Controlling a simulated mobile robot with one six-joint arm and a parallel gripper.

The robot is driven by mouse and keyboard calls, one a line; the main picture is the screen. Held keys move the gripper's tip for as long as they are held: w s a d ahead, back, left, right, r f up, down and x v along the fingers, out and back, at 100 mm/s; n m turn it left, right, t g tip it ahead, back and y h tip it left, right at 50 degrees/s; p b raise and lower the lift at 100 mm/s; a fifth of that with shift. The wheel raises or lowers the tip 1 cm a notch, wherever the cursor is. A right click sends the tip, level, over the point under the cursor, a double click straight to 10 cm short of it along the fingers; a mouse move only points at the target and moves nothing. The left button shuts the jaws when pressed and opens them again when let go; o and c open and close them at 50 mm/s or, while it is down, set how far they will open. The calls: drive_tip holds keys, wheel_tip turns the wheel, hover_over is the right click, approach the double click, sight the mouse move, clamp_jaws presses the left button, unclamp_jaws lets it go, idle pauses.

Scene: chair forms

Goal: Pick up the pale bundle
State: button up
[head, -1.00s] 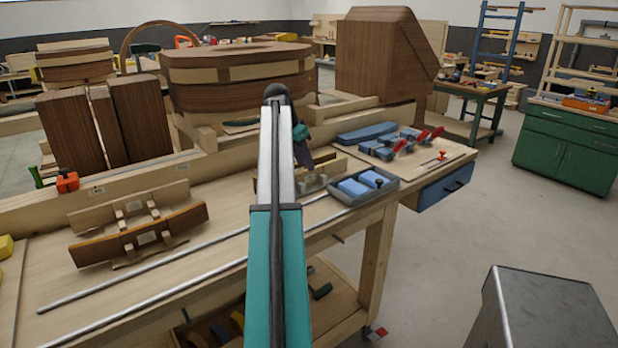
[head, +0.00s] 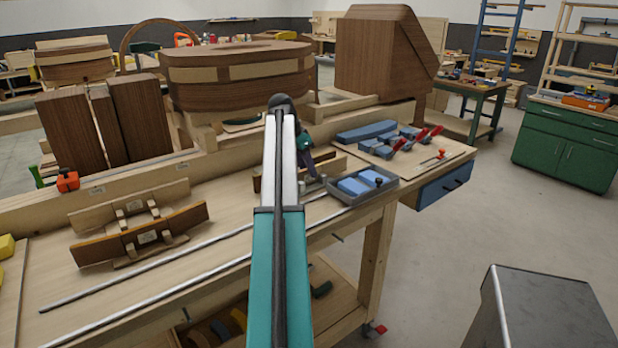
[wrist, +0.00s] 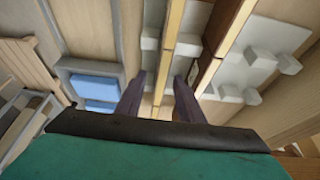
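My gripper (wrist: 159,80) shows in the wrist view with its two dark fingers apart, pointing toward the bench. Between and beyond the fingers runs a narrow pale strip (wrist: 172,32), which looks like the pale bundle. It stands among white-grey blocks, with a brown strip beside it. I cannot tell whether either finger touches it. In the head view my gripper (head: 307,165) is low over the bench, left of the grey tray, and the arm hides much of it. A pale-and-brown piece (head: 332,166) shows partly behind it.
The grey tray (head: 362,200) with blue blocks (head: 353,187) is close on the right of the gripper. A curved wooden form (head: 140,236) and long metal bars (head: 130,283) lie on the bench (head: 50,255) at left. Blue blocks and red-handled clamps (head: 420,135) lie behind the tray.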

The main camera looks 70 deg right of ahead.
drive_tip(key=shift+f, duration=0.25)
idle(0.7)
clamp_jaws()
